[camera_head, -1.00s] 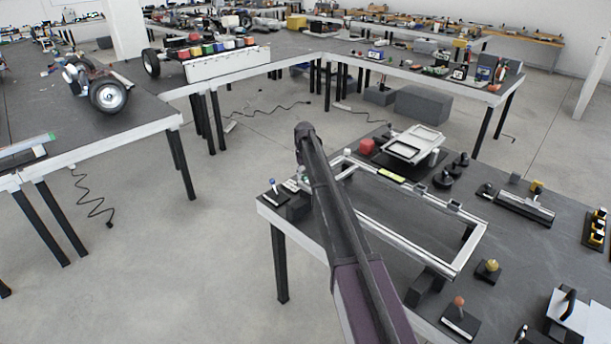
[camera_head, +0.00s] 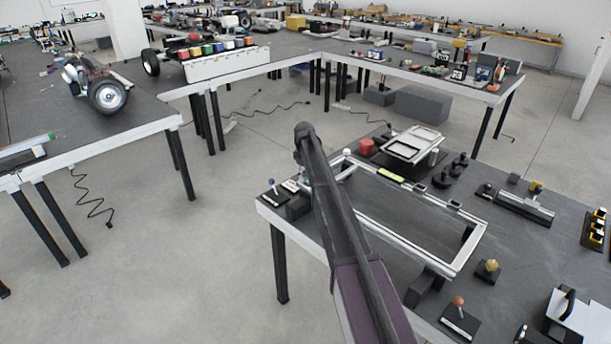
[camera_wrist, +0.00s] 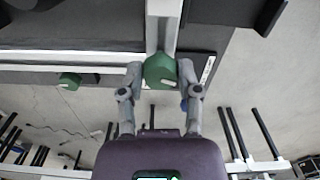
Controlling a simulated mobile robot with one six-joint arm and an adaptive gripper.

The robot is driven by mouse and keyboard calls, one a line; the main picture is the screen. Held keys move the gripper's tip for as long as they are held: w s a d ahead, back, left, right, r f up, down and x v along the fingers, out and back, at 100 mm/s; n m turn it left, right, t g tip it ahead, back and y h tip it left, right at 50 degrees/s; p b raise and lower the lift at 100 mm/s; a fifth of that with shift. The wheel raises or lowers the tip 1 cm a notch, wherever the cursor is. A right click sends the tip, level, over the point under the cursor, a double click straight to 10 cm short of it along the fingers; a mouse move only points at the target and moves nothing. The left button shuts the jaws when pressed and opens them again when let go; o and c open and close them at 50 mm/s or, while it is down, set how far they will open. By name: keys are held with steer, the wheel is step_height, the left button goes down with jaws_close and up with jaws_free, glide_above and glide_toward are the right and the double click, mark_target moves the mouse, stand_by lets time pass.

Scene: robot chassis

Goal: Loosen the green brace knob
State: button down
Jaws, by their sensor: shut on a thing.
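A green brace knob (camera_wrist: 160,71) with a pale mark sits at the end of a light metal bar in the wrist view. My gripper (camera_wrist: 160,75) is shut on this knob, with one grey finger on each side of it. A second green knob (camera_wrist: 70,80) is on the frame rail to the left, apart from my gripper. In the head view, the silver rectangular frame (camera_head: 420,254) lies on the dark table. My arm hides its left part, and the gripper and the held knob cannot be made out there.
Open floor (camera_head: 200,270) lies to the left of this table.

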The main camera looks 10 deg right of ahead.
steer(key=shift+w, duration=0.2)
steer(key=shift+c, duration=1.5)
jaws_free()
steer(key=shift+s, duration=0.1)
steer(key=shift+r, duration=0.1)
